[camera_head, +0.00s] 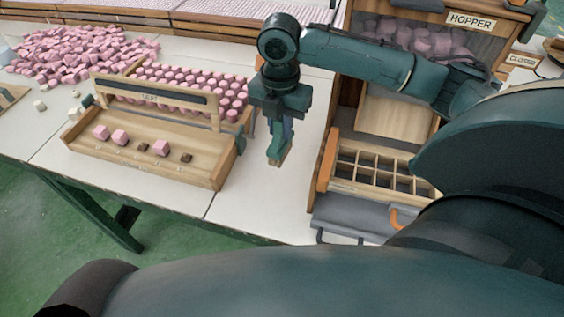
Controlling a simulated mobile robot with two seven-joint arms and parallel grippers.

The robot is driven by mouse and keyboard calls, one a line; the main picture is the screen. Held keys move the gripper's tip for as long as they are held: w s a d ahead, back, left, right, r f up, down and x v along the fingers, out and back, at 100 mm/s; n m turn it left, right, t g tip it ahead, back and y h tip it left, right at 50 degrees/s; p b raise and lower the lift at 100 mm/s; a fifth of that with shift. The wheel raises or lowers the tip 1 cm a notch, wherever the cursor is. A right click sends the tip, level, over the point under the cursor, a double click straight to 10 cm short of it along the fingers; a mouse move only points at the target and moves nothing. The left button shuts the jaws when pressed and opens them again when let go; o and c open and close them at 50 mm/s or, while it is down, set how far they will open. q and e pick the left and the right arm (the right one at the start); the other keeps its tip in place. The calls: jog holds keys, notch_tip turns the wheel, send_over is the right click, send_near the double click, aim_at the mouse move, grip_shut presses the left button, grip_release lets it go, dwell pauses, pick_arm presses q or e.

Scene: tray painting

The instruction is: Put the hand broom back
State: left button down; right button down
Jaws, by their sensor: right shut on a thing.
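My right gripper (281,122) points down over the white table, just right of the wooden tray. It is shut on what looks like the hand broom (279,159). Only a small tan and dark green lower part of the broom shows beneath the fingers, and the rest is hidden by the gripper. I cannot tell whether its lower end touches the table. My left gripper is not in view.
The wooden tray (215,177) holds pink blocks and small brown pieces. A pink pile (75,55) lies at the back left. The hopper cabinet (480,45) and a compartment drawer (345,187) stand right. White table (275,205) is clear in front of the gripper.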

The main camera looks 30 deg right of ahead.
jog(key=shift+w+d+r+n, duration=0.1)
jog(key=shift+d+r+n, duration=0.1)
jog(key=shift+n, duration=0.3)
jog(key=shift+f, duration=0.2)
jog(key=shift+n, duration=0.3)
notch_tip(320, 180, down, 10)
jog(key=shift+r+b, duration=0.25)
jog(key=shift+b, duration=0.1)
jog(key=shift+f, duration=0.1)
jog(key=c, duration=1.3)
grip_release()
notch_tip(320, 180, up, 12)
jog(key=shift+r+p, duration=0.15)
jog(key=shift+p, duration=0.15)
